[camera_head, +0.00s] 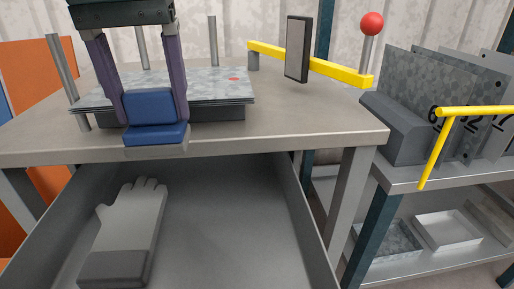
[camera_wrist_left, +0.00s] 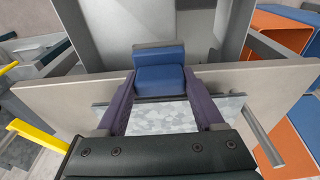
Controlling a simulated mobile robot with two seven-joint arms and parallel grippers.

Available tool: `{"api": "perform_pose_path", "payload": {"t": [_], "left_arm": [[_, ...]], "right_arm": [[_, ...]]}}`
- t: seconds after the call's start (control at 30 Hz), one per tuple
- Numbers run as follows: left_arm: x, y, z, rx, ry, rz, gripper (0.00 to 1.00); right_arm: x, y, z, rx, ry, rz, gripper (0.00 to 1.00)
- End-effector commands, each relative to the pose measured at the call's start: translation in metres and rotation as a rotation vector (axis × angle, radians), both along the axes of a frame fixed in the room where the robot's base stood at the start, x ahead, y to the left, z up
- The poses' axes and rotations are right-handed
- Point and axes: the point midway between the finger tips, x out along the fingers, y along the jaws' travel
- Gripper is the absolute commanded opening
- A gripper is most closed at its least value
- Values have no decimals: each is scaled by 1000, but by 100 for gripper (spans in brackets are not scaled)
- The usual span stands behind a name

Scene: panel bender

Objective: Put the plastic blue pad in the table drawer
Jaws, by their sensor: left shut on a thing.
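The blue plastic pad (camera_head: 152,106) is an L-shaped block between the purple fingers of my left gripper (camera_head: 150,92), which is shut on it. The pad is at the table's front edge, in front of a stack of grey sheets. The pad also shows between the fingers in the left wrist view (camera_wrist_left: 160,78). The table drawer (camera_head: 225,225) is pulled open below the tabletop, nearer to me and lower than the pad. My right gripper is not in view.
A grey glove (camera_head: 128,228) lies in the left of the drawer; its right side is bare. The tabletop (camera_head: 290,130) holds sheets (camera_head: 210,88), metal posts and a yellow bar (camera_head: 325,68). A rack with upright plates (camera_head: 430,90) stands at right.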

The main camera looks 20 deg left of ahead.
Motion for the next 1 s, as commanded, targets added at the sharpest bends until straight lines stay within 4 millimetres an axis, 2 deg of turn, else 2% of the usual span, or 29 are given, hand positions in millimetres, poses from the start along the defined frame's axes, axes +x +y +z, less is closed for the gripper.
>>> {"api": "perform_pose_path", "payload": {"t": [0.03,0.2,0.4,0.67,0.9,1.0], "left_arm": [[-1,-1,-19,-1,8,-1,17],[-2,-1,-70,-3,8,-4,17],[-1,-1,-116,-2,4,-3,17],[0,-1,-137,-2,1,-3,17],[-1,-1,-172,-1,2,-4,17],[0,-1,-172,0,0,-5,18]], "right_arm": [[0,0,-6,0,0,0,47],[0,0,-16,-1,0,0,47],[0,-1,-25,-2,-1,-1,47],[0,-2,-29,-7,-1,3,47],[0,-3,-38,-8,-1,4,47],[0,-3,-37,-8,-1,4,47]]}}
